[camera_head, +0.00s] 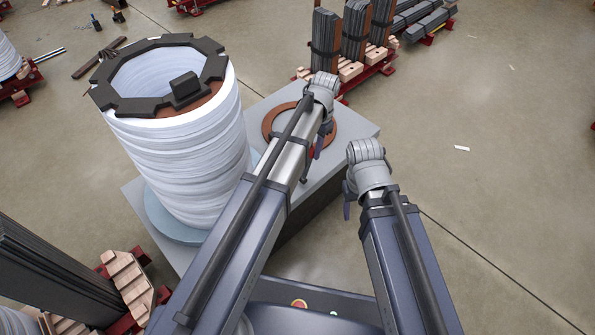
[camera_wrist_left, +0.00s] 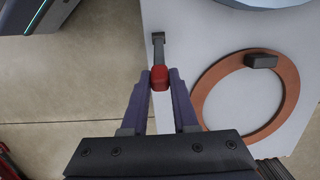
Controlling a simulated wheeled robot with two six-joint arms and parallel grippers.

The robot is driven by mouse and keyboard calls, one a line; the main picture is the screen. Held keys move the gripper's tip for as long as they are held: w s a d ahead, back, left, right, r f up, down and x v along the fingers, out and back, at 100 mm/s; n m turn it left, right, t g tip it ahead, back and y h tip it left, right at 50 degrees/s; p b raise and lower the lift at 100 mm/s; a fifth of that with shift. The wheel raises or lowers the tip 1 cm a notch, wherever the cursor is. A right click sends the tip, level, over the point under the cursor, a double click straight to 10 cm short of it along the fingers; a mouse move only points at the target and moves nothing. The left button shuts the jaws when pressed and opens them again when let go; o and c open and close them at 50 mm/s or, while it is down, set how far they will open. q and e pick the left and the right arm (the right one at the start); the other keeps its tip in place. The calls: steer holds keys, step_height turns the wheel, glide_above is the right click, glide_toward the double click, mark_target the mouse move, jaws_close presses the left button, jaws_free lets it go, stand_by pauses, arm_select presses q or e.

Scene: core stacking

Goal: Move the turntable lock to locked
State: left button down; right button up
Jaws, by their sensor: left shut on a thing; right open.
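A lock lever (camera_wrist_left: 158,52), a grey bar with a red knob (camera_wrist_left: 159,80), sits at the edge of the pale platform (camera_wrist_left: 180,20) in the left wrist view. My left gripper (camera_wrist_left: 160,74) is shut on the red knob, one finger on each side. In the head view my left gripper (camera_head: 317,148) is mostly hidden by its own arm, with a little red beside it. The light blue turntable (camera_head: 168,225) carries a tall white winding (camera_head: 185,150) with a dark frame on top. My right gripper (camera_head: 348,205) is open and empty, right of the platform, its fingers mostly hidden.
A copper-coloured ring (camera_head: 270,122) lies on the platform beside the winding; it also shows in the left wrist view (camera_wrist_left: 284,112). Stacked dark sheets on a red rack (camera_head: 375,68) stand behind. Another dark stack (camera_head: 45,270) is at lower left.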

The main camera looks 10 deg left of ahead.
arm_select(q)
steer(key=shift+w+d+f+b, duration=0.4)
steer(key=shift+w+d+f, duration=0.05)
steer(key=shift+w, duration=0.25)
steer(key=shift+w+d+f+b, duration=0.4)
steer(key=shift+w, duration=0.25)
steer(key=shift+w+d+f+b, duration=0.4)
steer(key=shift+w+f+b, duration=0.15)
steer(key=shift+f+b, duration=0.1)
steer(key=shift+w+d+f+b, duration=0.35)
steer(key=shift+w+f+b, duration=0.15)
steer(key=shift+f+b, duration=0.1)
steer(key=shift+w+d+f+b, duration=0.15)
steer(key=shift+w+f+b, duration=0.1)
steer(key=shift+f+b, duration=0.25)
steer(key=shift+w+d+f+b, duration=0.1)
steer(key=shift+w+f+b, duration=0.1)
steer(key=shift+f+b, duration=0.25)
steer(key=c, duration=0.6)
jaws_free()
steer(key=shift+r, duration=0.1)
steer(key=shift+r, duration=0.1)
step_height(320, 180, up, 8)
steer(key=p, duration=0.8)
steer(key=shift+w+d, duration=0.3)
steer(key=shift+w, duration=0.1)
